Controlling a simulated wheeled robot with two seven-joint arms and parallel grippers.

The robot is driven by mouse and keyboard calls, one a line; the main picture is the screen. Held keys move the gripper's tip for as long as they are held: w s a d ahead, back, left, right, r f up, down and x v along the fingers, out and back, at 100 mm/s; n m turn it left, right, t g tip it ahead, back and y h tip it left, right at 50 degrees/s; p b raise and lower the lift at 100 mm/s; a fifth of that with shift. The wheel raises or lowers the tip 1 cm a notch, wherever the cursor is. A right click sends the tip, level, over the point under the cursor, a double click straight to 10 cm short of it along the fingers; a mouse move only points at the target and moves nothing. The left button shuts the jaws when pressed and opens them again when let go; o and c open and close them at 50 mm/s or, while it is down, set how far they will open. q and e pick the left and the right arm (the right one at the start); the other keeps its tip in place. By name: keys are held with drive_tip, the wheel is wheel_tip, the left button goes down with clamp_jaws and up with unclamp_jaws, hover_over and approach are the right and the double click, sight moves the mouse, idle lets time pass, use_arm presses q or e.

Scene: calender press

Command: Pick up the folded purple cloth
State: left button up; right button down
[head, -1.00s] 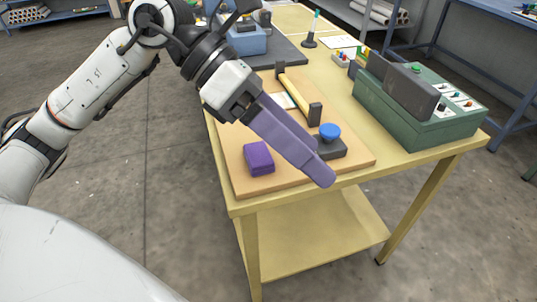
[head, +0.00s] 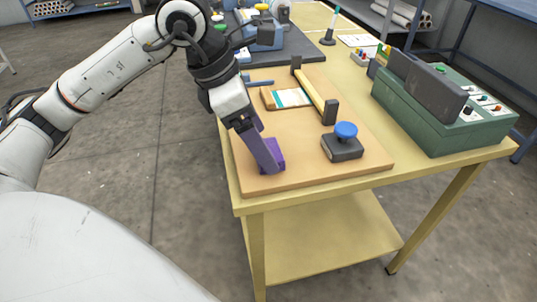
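The folded purple cloth (head: 279,156) is a small dark purple block at the left front of the wooden board (head: 310,174). My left gripper (head: 266,164), with long purple-grey fingers, comes down from above onto the cloth. Its fingers cover the left part of the cloth. One finger hides the other, so I cannot tell whether they are open or closed on the cloth. The cloth appears to rest on the board. My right gripper is not in view.
A dark block with a blue knob (head: 346,131) stands on the board to the right of the cloth. Behind it is a yellow bar (head: 315,92) between dark posts. A green control box (head: 440,112) stands at the right. The board's front middle is clear.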

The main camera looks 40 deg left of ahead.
use_arm(q)
drive_tip(key=shift+x, duration=1.15)
drive_tip(key=c, duration=1.1)
drive_tip(key=shift+r, duration=0.1)
wheel_tip(320, 180, up, 10)
drive_tip(key=shift+f+p, duration=0.1)
drive_tip(key=shift+p, duration=0.9)
